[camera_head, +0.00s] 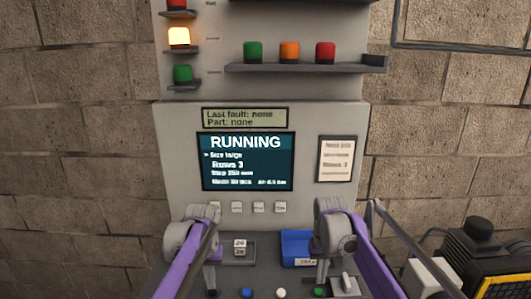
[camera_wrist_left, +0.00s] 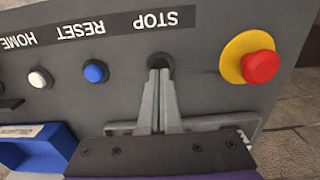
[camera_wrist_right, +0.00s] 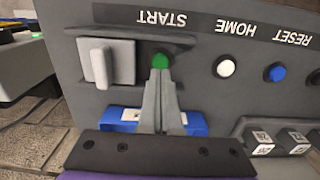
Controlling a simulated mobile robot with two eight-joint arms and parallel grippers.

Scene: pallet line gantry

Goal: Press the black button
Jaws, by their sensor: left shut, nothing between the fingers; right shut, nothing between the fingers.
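The black button (camera_wrist_left: 160,59) sits under the STOP label in the left wrist view, partly hidden behind my fingertips. My left gripper (camera_wrist_left: 159,73) is shut and empty, its tips right at the button's near edge; I cannot tell whether they touch it. In the head view my left gripper (camera_head: 211,281) points down at the panel's left part. My right gripper (camera_wrist_right: 161,73) is shut and empty, with its tips right by the green button (camera_wrist_right: 161,60) under the START label; contact is unclear. It also shows in the head view (camera_head: 321,279).
A red emergency knob (camera_wrist_left: 261,66) on a yellow ring is beside the black button. Blue (camera_wrist_left: 95,71) and white (camera_wrist_left: 40,77) buttons lie on the other side. A switch lever (camera_wrist_right: 97,62) is beside the green button. The screen (camera_head: 248,162) reads RUNNING. A blue tray (camera_head: 296,246) stands between the arms.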

